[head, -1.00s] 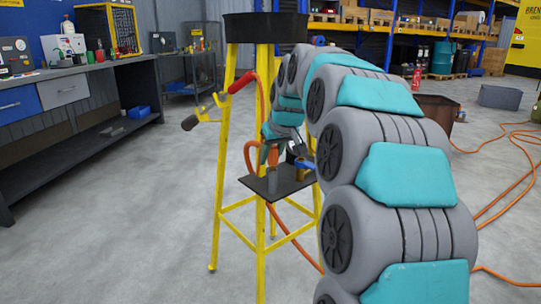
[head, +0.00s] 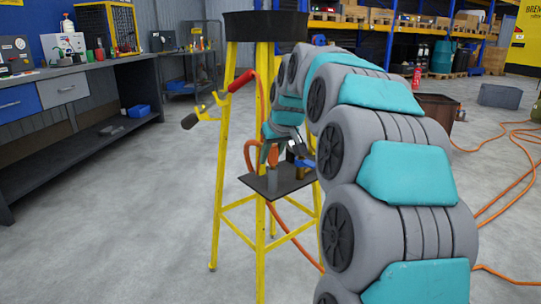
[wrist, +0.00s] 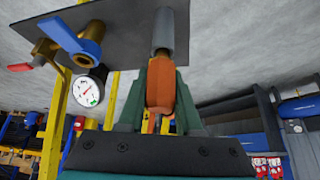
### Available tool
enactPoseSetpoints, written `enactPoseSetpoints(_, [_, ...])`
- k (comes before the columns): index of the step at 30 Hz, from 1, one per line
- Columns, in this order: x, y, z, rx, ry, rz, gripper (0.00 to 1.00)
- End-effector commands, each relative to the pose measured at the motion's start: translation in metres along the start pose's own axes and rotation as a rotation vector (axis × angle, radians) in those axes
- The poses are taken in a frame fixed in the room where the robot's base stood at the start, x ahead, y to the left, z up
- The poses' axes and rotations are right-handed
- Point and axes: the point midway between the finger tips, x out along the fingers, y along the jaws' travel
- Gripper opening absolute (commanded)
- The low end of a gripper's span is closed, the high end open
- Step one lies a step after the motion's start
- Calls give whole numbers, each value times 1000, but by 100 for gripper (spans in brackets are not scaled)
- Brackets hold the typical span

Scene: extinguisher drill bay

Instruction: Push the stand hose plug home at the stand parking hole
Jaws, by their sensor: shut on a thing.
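The orange hose plug (wrist: 160,85) is held between the green fingers of my gripper (wrist: 158,95) in the wrist view. Its far end meets a grey cylinder (wrist: 164,32) that reaches the dark plate (wrist: 115,28). The plug shows there only as a small orange patch. I cannot tell how deep it sits, and the hole itself is hidden.
A brass valve with a blue handle (wrist: 88,50) and a pressure gauge (wrist: 88,90) are close beside the gripper. An orange hose (head: 247,150) loops at the stand. A black tub (head: 265,27) tops the stand. A workbench (head: 70,80) stands left, with clear floor between.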

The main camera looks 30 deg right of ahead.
Motion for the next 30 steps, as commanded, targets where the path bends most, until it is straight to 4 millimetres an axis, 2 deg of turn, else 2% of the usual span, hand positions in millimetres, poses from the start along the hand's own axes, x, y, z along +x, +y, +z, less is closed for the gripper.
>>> enactPoseSetpoints(28, [10,0,6,0,1,0,0])
enactPoseSetpoints(29, [10,0,6,0,1,0,34])
enactPoseSetpoints(30, [10,0,6,0,1,0,39])
